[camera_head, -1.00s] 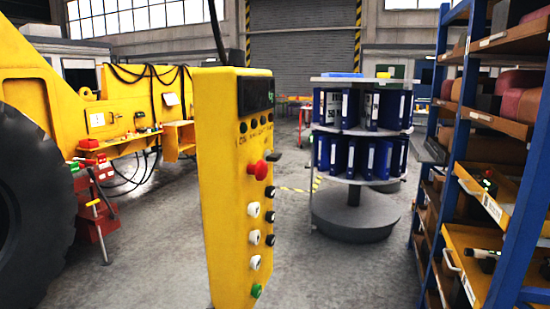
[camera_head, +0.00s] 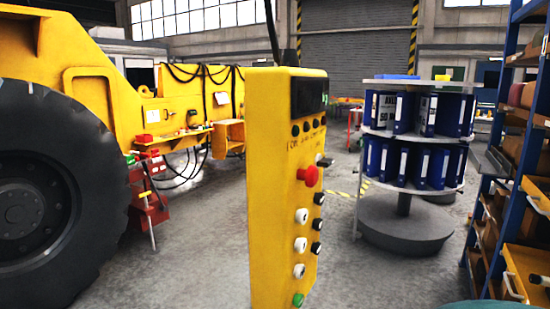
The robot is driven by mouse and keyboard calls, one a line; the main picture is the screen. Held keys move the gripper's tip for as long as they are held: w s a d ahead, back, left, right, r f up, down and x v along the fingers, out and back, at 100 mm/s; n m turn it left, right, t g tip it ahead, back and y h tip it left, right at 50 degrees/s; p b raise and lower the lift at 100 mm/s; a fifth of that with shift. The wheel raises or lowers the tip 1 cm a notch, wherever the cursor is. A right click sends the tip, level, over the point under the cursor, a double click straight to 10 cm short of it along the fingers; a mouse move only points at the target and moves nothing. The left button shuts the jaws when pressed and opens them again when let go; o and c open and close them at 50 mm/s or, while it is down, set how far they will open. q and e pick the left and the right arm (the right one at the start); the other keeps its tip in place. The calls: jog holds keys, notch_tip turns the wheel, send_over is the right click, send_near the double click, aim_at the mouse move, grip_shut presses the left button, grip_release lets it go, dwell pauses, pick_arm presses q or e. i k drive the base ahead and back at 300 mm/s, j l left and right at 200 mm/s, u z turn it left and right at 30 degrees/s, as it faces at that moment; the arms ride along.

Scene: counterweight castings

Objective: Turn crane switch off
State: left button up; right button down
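A tall yellow crane control box (camera_head: 273,190) hangs upright in the middle of the head view, with a cable at its top. Its front carries a dark display (camera_head: 309,97), a red mushroom button (camera_head: 308,176), a small dark switch (camera_head: 324,161) to the right of it, white and black buttons below, and a green button (camera_head: 298,299) at the bottom. The setting of the dark switch is too small to tell. Neither of my grippers is in view.
A yellow machine with a large black tyre (camera_head: 50,200) fills the left. A round stand (camera_head: 405,222) with blue binders is behind the box at right. A blue shelf rack (camera_head: 492,170) stands at far right. Grey floor lies open between them.

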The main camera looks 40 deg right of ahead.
aim_at(320, 162)
jog(key=l+u, duration=0.75)
jog(key=l, duration=0.25)
jog(key=l+u, duration=0.1)
jog(key=l, duration=0.25)
jog(key=k+l+u, duration=0.15)
jog(key=l, duration=0.15)
jog(key=l+u, duration=0.1)
jog(key=l, duration=0.25)
jog(key=k+l, duration=0.1)
jog(key=l, duration=0.3)
jog(key=k+l+u, duration=0.1)
jog(key=l, duration=0.35)
jog(key=k+l, duration=0.15)
jog(key=l, duration=0.25)
jog(key=k+l, duration=0.15)
jog(key=l, duration=0.25)
jog(key=k+l+u, duration=0.1)
jog(key=l, duration=0.3)
